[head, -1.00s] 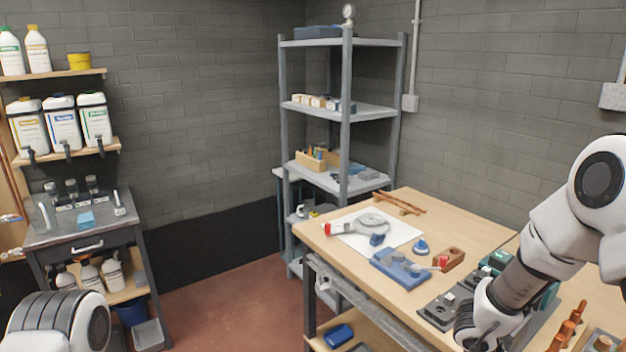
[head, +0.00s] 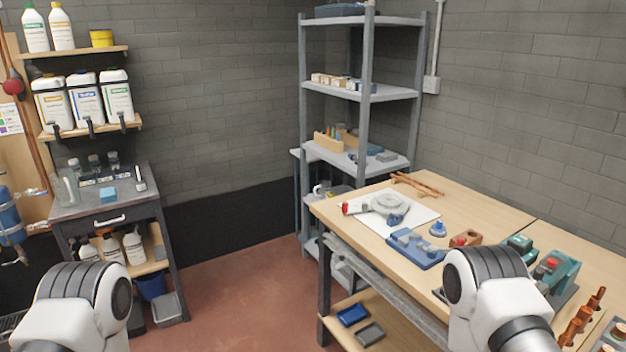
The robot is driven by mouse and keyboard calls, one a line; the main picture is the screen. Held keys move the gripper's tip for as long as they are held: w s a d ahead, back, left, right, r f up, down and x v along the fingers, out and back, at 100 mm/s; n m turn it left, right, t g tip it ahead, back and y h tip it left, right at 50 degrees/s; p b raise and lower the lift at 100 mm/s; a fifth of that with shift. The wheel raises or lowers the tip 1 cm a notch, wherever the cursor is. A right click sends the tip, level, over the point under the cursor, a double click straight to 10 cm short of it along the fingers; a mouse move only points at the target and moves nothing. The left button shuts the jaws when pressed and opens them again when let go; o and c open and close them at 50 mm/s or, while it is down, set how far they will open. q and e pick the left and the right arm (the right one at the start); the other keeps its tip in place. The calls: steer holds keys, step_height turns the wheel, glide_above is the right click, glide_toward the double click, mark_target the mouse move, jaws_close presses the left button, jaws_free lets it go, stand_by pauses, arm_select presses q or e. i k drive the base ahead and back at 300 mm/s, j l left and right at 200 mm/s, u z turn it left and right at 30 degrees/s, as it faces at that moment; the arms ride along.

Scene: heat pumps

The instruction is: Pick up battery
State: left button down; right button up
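I cannot make out a battery for certain. Two teal devices stand on the right part of the wooden workbench (head: 475,205): a smaller teal one (head: 518,245), partly hidden by my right arm, and a larger teal one with a red top (head: 560,272). My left arm shows at the lower left and my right arm at the lower right, in front of the bench. Neither gripper is in the frame, so what they hold is hidden.
A grey shelf rack (head: 362,90) stands behind. A side cabinet (head: 105,215) is left. The floor (head: 235,290) between is clear.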

mark_target(522, 245)
steer(key=z, duration=1.3)
